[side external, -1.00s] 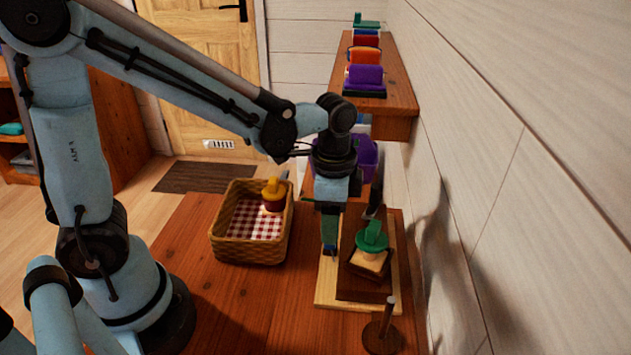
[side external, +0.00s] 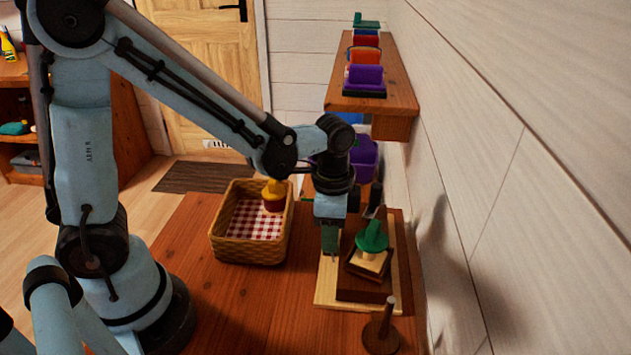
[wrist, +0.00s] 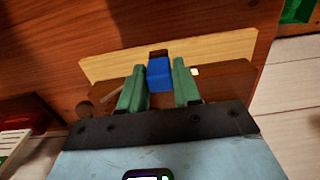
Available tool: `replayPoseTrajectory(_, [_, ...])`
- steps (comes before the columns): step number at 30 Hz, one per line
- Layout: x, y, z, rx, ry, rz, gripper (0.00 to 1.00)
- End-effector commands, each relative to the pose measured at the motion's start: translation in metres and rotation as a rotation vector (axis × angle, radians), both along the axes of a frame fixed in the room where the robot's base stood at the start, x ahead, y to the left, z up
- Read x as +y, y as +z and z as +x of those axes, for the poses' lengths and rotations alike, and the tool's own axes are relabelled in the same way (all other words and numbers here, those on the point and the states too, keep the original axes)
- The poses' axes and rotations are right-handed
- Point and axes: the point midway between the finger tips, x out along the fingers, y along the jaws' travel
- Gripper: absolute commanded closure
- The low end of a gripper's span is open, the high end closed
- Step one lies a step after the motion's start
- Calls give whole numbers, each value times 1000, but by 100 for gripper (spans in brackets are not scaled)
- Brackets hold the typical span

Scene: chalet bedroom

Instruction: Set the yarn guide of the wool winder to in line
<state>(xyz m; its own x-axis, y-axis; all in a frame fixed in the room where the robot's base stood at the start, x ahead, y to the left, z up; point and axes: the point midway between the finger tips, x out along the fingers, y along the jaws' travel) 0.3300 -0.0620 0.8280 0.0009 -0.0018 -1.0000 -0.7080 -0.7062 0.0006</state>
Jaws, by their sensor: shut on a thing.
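The wool winder has a pale baseboard (side external: 325,293) with a darker wooden plate (side external: 360,289) on it. A cream block with a green top (side external: 373,236) stands on the plate, turned at an angle. My gripper (side external: 330,250) points down at the left side of the winder. In the wrist view, my gripper (wrist: 159,68) has its green fingers either side of a blue piece (wrist: 160,77), apparently the yarn guide, and is shut on it. The blue piece sits by a dark slot in the pale board (wrist: 220,50). In the side view my fingers hide it.
A wicker basket (side external: 250,251) with a checked cloth and a yellow-topped dark item (side external: 273,195) stands left. A peg on a round wooden foot (side external: 382,337) stands in front of the winder. The wall is close at right, with a shelf (side external: 400,99) behind.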

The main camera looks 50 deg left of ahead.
Motion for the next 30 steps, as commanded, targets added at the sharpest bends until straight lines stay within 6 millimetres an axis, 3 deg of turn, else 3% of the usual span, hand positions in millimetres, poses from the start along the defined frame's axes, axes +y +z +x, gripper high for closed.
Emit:
replayPoseTrajectory(8, [-1, 0, -1, 0, -1, 0, 100])
replayPoseTrajectory(18, [-31, 0, -30, 1, -2, 1, 100])
replayPoseTrajectory(27, [-33, 0, -32, 5, -1, -4, 100])
replayPoseTrajectory(28, [-33, 0, -33, 6, -1, -3, 65])
replayPoseTrajectory(30, [-33, 0, -33, 6, -1, -3, 55])
